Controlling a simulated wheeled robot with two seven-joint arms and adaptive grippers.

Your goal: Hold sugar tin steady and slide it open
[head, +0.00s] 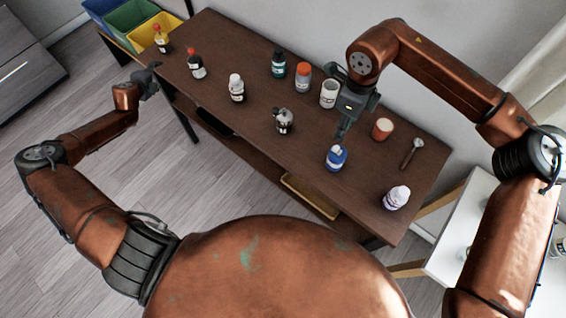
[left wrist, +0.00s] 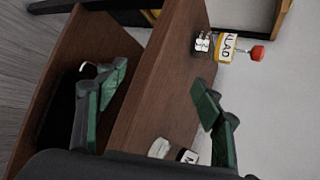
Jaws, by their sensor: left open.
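No label that I can read marks a sugar tin, so I cannot tell which container it is. In the head view, a small blue container (head: 336,158) with a white label stands on the brown table. My right gripper (head: 341,134) points down right over its top; whether the fingers touch it or are open is unclear. A white can (head: 329,94) stands just left of that gripper. My left gripper (head: 148,75) is off the table's left end, and in the left wrist view (left wrist: 160,82) its fingers are wide apart with nothing between them.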

